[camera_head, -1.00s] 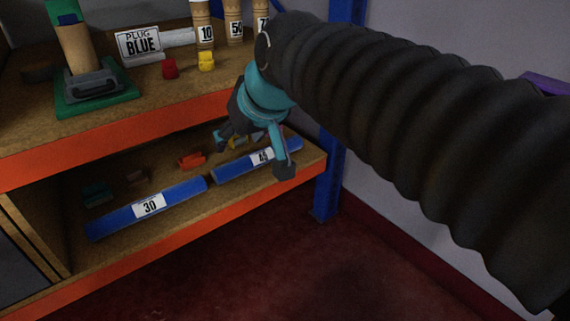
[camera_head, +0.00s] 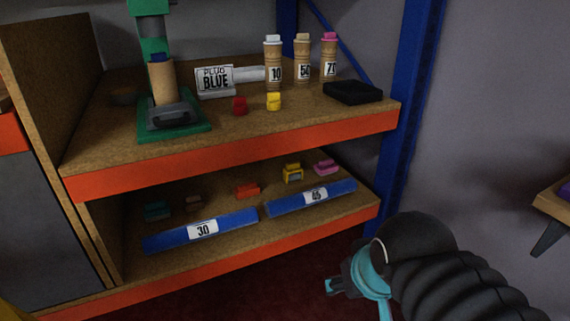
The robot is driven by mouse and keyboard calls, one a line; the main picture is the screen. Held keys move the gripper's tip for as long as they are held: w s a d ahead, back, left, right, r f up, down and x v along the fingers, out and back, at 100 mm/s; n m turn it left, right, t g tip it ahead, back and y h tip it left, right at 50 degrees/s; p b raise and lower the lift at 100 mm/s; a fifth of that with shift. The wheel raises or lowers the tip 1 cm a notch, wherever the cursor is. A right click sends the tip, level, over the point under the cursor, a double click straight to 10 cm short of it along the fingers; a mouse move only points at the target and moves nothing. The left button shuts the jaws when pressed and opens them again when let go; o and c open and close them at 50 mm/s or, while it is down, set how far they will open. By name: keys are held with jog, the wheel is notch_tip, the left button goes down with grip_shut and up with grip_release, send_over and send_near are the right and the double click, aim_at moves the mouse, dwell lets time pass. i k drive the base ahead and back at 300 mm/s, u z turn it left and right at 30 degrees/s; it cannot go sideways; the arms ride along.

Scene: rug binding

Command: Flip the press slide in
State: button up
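The green press (camera_head: 152,40) stands on the upper shelf at the left, with a green base plate (camera_head: 200,127). Its dark grey slide (camera_head: 172,117) with a raised handle sits at the front of the base. A brown cardboard tube (camera_head: 161,84) stands upright at the slide, with a blue plug (camera_head: 157,57) at its top; whether the plug is fully seated I cannot tell. My gripper (camera_head: 358,303) is at the bottom right, in front of the shelf and well away from the press. Its fingers look spread and empty; one runs out of the picture.
The "PLUG BLUE" sign (camera_head: 214,79), red plug (camera_head: 239,105), yellow plug (camera_head: 274,101), several numbered tubes (camera_head: 303,66) and a black tray (camera_head: 353,92) are on the upper shelf. A blue post (camera_head: 408,110) bounds the right.

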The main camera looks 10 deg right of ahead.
aim_at(182, 113)
jog(key=z, duration=2)
jog(key=k, duration=0.35)
jog(key=u, duration=1.55)
